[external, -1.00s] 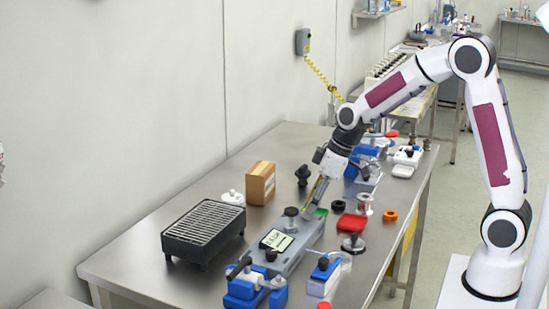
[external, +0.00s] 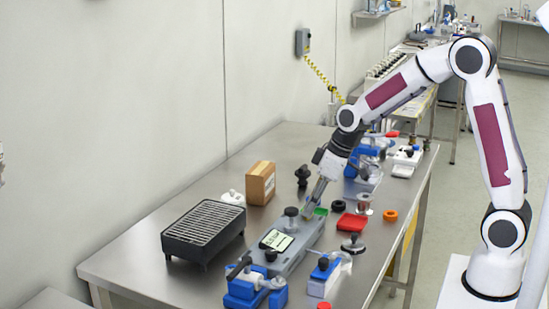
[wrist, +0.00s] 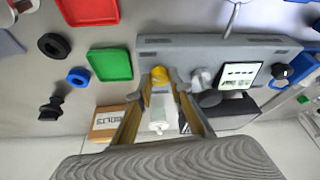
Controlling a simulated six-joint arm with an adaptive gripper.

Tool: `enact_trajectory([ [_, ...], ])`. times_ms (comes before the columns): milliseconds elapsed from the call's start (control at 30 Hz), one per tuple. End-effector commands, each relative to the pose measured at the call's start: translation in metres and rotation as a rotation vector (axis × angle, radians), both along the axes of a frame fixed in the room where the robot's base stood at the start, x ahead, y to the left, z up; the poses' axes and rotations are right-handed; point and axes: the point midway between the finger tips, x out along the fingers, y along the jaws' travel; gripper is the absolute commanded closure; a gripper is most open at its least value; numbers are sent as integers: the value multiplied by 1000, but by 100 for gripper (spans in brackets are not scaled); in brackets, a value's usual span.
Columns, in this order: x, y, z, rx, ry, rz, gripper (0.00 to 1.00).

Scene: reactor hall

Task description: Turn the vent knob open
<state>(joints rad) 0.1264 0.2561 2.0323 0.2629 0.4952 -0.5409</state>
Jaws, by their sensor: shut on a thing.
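The long grey device (external: 295,250) with a lit display (external: 277,240) lies on the steel table; it also spans the top of the wrist view (wrist: 215,52). In the wrist view a round yellow knob (wrist: 159,74) sits on the device's edge. My gripper (wrist: 160,88) is shut on this knob, one finger on each side. In the external view my gripper (external: 310,210) reaches down to the device's far end and hides the yellow knob. A dark-topped knob (external: 291,212) stands beside it on the device. The knob's turn angle cannot be told.
A cardboard box (external: 261,183), a black grated unit (external: 204,232) and a white piece (external: 232,197) stand to the left. A red tray (external: 351,222), a green tray (wrist: 110,65) and an orange ring (external: 390,215) lie nearby. Blue clamps (external: 254,290) are at the front.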

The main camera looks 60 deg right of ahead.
Motion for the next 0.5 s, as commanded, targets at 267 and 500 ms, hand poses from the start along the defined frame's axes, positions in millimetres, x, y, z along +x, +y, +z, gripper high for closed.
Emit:
enact_trajectory([
  [267,-1,1,-1,0,2,-77,100],
  [500,-1,1,-1,-1,2,-140,100],
])
